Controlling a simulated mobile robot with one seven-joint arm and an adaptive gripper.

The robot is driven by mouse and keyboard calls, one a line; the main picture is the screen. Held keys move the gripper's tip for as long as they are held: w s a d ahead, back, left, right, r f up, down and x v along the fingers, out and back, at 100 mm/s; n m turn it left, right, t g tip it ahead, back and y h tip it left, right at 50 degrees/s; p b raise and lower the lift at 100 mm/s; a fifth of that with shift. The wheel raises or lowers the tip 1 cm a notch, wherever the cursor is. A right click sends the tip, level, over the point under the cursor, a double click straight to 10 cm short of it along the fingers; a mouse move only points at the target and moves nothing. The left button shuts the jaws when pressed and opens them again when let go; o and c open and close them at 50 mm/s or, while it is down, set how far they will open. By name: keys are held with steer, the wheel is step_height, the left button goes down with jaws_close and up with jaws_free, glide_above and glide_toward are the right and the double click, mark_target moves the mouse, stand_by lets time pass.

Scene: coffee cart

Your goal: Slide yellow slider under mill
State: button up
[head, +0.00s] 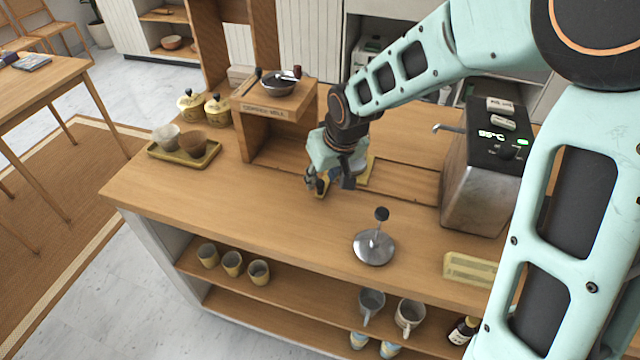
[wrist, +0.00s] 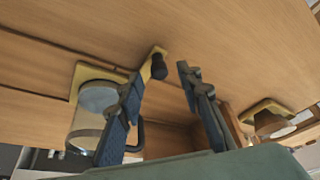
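The yellow slider (head: 366,172) lies on the counter top, mostly hidden behind my gripper in the head view. In the wrist view the slider (wrist: 90,72) carries a clear cup-like vessel (wrist: 88,120) and has a narrow arm ending in a dark knob (wrist: 158,68). My gripper (head: 327,185) points down low over the counter. Its two fingers (wrist: 160,76) are apart, with the knob near and between their tips; a gap shows beside it. The mill (head: 278,88), a wooden stand with a metal bowl on top, stands left of my gripper, with an open space beneath.
A tray (head: 157,153) with two cups and two yellow-lidded jars (head: 217,110) stand left of the mill. A metal tamper-like tool (head: 374,247) stands at the front. A steel machine (head: 478,180) stands at right. The counter's front left is clear.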

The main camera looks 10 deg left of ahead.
mark_target(320, 182)
steer(key=shift+x, duration=1.7)
jaws_close()
